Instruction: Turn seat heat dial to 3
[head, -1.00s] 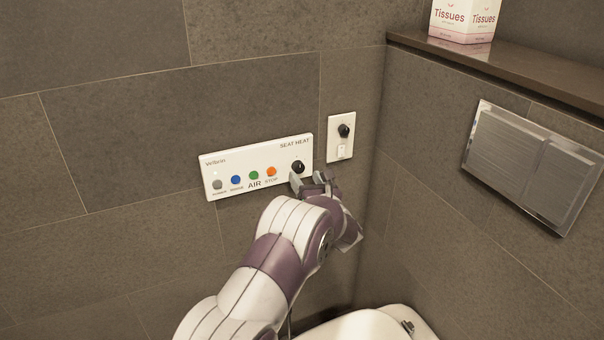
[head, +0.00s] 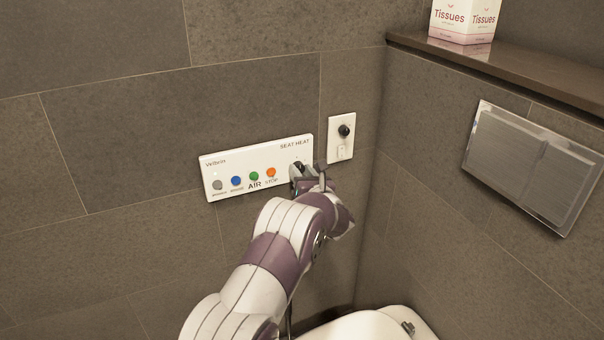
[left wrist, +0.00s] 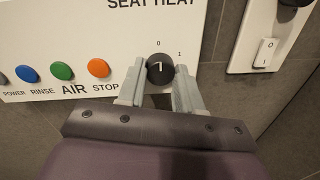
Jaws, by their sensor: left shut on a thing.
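The seat heat dial (left wrist: 160,69) is a black round knob at the right end of the white control panel (head: 240,160), under the words SEAT HEAT. In the left wrist view it has a white mark, with 0 printed above it and 1 at its upper right. The mark seems to point roughly upward, but its exact setting is hard to read. My left gripper (left wrist: 160,80) has one grey finger on each side of the dial and is shut on it. In the head view the left gripper (head: 308,172) mostly covers the dial. My right gripper is not in view.
Grey, blue, green and orange buttons (head: 254,175) line the panel left of the dial. A white wall plate (head: 341,150) with a black knob and a switch is close on the right. A metal flush plate (head: 530,165) and a shelf (head: 500,60) with a tissue box (head: 463,20) are further right.

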